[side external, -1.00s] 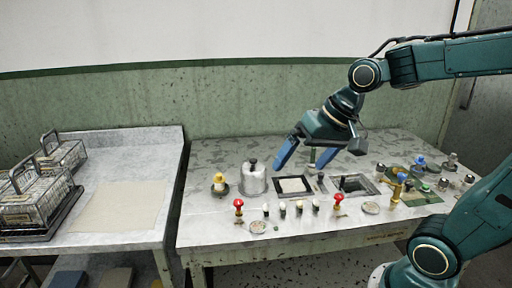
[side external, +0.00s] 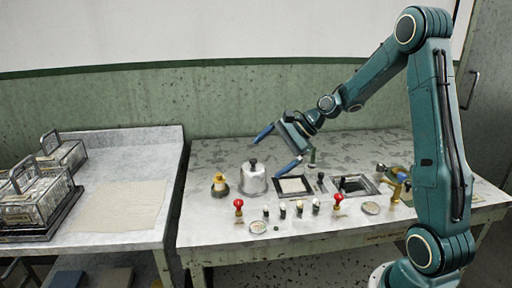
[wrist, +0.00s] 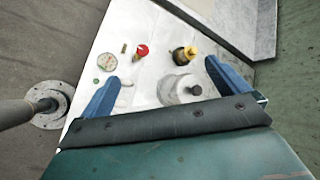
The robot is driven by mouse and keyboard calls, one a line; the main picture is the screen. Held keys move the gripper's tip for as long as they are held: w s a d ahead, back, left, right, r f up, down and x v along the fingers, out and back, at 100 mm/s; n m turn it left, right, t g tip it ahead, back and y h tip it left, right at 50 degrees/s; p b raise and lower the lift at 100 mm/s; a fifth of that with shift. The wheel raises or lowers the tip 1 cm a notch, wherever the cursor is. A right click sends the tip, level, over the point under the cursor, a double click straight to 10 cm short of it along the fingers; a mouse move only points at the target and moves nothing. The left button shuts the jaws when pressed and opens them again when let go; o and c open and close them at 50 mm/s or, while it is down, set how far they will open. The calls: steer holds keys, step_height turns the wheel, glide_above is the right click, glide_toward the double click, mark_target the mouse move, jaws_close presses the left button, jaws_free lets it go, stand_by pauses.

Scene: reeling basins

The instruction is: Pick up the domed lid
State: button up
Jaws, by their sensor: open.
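The domed lid (side external: 254,180) is a silver-grey metal dome with a dark knob on top. It stands upright on the table beside the yellow-topped fitting. In the wrist view the domed lid (wrist: 179,88) sits between my fingers' lines, nearer the right finger, with its knob toward the camera. My gripper (side external: 283,150) has blue fingers spread wide and is empty. In the side view it hangs tilted above and to the right of the lid, apart from it. The open fingers also show in the wrist view (wrist: 168,82).
A yellow-topped fitting (side external: 219,185) stands just left of the lid, and a red-knobbed valve (side external: 239,207) in front. A dark-framed square basin (side external: 293,186) is to the right. Several small pegs line the front. The table behind the lid (side external: 222,152) is clear.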

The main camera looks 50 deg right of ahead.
steer(key=w+d+f+m+t, duration=0.1)
steer(key=d+f+m+t, duration=0.1)
steer(key=d+f+m, duration=0.3)
steer(key=m+t+y, duration=0.1)
steer(key=m+t, duration=0.2)
steer(key=m, duration=0.3)
glide_toward(252, 168)
steer(key=s+d, duration=0.2)
steer(key=d, duration=0.1)
steer(key=shift+s+a+r, duration=0.15)
steer(key=shift+a+r, duration=0.05)
steer(key=shift+r, duration=0.05)
steer(key=shift+g, duration=0.3)
steer(key=shift+x, duration=4.35)
steer(key=shift+x, duration=2.55)
steer(key=shift+f, duration=0.1)
steer(key=shift+c, duration=0.4)
